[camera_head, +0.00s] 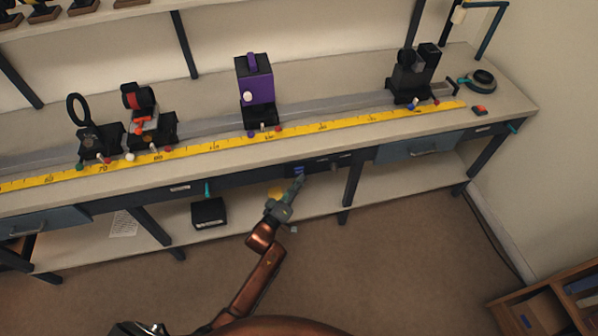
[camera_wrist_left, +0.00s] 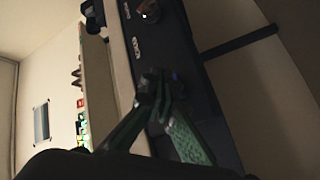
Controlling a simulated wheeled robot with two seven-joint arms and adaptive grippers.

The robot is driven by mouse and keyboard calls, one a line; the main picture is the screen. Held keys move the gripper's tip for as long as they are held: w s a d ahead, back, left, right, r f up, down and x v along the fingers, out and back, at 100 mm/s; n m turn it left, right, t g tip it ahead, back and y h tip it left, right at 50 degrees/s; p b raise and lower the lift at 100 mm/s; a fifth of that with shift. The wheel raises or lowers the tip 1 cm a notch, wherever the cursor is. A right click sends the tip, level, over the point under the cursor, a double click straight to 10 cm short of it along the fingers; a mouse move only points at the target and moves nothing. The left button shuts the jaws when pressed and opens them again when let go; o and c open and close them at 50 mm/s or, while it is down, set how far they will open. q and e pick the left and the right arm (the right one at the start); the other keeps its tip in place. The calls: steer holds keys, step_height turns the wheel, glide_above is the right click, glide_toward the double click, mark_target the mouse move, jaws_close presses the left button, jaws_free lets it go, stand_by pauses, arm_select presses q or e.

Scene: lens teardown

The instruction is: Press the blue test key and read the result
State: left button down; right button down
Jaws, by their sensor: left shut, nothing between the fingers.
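The blue test key (camera_head: 298,170) is a small blue patch on the dark front panel under the bench top. My left gripper (camera_head: 301,179) is shut and empty, its fingertips right at or just below the key. I cannot tell whether they touch it. In the left wrist view my left gripper (camera_wrist_left: 158,88) points at the dark panel (camera_wrist_left: 178,50), and a faint blue spot (camera_wrist_left: 175,75) shows beside the fingertips, partly hidden by them. No readable result shows in either view. My right gripper is not in view.
The bench top carries a yellow scale (camera_head: 220,145), a purple device (camera_head: 254,80), a ring holder (camera_head: 78,108), a red-and-black mount (camera_head: 139,98) and a black device (camera_head: 412,75). A black box (camera_head: 208,212) stands on the lower shelf. A bench leg (camera_head: 351,185) is right of the gripper.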

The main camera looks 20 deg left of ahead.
arm_select(q)
steer(key=shift+w, duration=0.1)
steer(key=shift+w+a, duration=0.25)
stand_by(0.3)
steer(key=shift+w+a, duration=0.2)
steer(key=shift+w, duration=0.1)
stand_by(0.8)
steer(key=shift+s+d+p, duration=0.45)
steer(key=shift+s+p, duration=0.2)
